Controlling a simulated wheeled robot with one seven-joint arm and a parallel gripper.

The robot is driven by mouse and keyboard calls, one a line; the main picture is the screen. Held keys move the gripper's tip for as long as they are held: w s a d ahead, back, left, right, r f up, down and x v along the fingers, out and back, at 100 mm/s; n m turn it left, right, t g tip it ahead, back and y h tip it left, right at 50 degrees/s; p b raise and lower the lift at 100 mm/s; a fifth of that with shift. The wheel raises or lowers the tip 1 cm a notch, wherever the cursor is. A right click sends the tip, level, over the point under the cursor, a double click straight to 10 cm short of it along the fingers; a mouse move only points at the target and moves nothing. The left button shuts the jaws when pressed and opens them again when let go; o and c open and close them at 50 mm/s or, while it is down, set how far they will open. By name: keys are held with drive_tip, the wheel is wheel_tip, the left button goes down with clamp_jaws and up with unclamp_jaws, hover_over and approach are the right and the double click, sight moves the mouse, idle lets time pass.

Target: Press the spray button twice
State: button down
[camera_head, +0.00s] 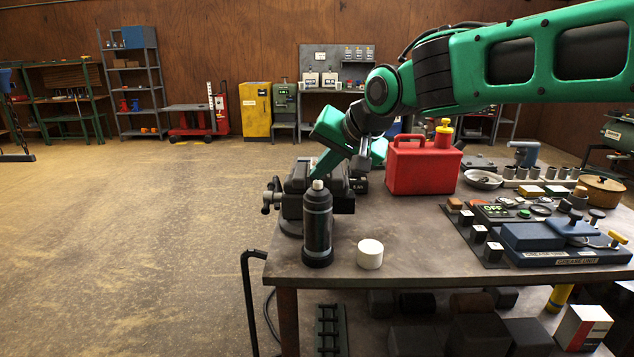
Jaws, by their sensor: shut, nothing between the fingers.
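A dark spray bottle (317,230) stands upright near the front left corner of the workbench. A small pale nozzle button (317,185) shows on its top, uncovered. A white round cap (370,253) sits on the bench to its right, apart from it. My green arm reaches in from the upper right and bends down above and behind the bottle, near the vise. I cannot make out my gripper's fingers; they are out of sight around the dark vise. Nothing of my arm visibly touches the button.
A dark vise (293,205) stands at the bench's left edge, right behind the bottle. A red fuel can (424,165) is behind the cap. A blue grease unit (550,240) and several small parts crowd the right side. The workbench (420,270) is clear around the cap.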

wheel_tip(320, 180, up, 6)
drive_tip(key=shift+r, duration=0.15)
idle(0.8)
idle(2.4)
